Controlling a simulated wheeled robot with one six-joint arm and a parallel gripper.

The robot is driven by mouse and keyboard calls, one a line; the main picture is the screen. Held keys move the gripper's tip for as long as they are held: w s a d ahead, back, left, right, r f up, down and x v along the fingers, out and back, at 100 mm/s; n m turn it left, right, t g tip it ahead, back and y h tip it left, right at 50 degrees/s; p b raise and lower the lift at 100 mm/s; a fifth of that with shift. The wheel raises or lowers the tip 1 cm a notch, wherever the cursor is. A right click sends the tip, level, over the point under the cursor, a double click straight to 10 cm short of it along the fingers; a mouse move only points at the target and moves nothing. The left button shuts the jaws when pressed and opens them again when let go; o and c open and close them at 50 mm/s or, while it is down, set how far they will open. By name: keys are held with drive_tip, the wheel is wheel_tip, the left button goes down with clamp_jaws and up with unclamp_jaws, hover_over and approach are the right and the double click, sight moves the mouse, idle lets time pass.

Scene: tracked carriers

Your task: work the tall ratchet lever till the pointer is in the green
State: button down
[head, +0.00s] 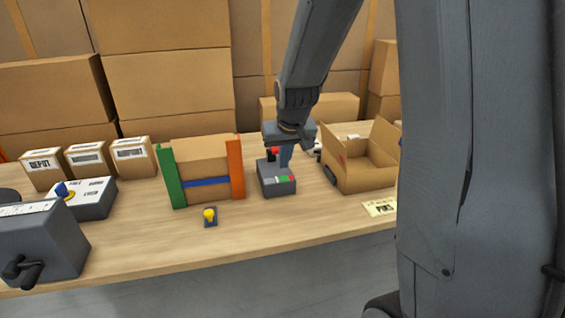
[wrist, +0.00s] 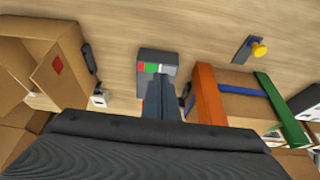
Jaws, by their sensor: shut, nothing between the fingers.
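The ratchet box (head: 277,181) is a small dark grey block on the table, with a red and green scale (head: 284,179) on its top. A red knob (head: 272,153), which looks like the top of the lever, shows just under my wrist. My gripper (head: 285,161) points down over the box, its fingers shut and empty, close to the red knob; I cannot tell whether they touch it. In the wrist view the box (wrist: 157,57) lies just beyond the fingertips (wrist: 163,80), with red, green and pale bands on the scale. The pointer is too small to make out.
An open cardboard box (head: 358,165) stands right of the ratchet box. A frame with green and orange posts (head: 236,169) stands to the left. A yellow-knobbed switch (head: 209,216) is in front. A dark crank box (head: 38,245) is at the left. Stacked cartons fill the back.

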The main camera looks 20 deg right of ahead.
drive_tip(key=s+r+b, duration=0.1)
drive_tip(key=s+r, duration=0.4)
drive_tip(key=shift+s+a+r, duration=0.15)
drive_tip(key=shift+a+r, duration=0.1)
drive_tip(key=shift+r, duration=0.15)
idle(0.8)
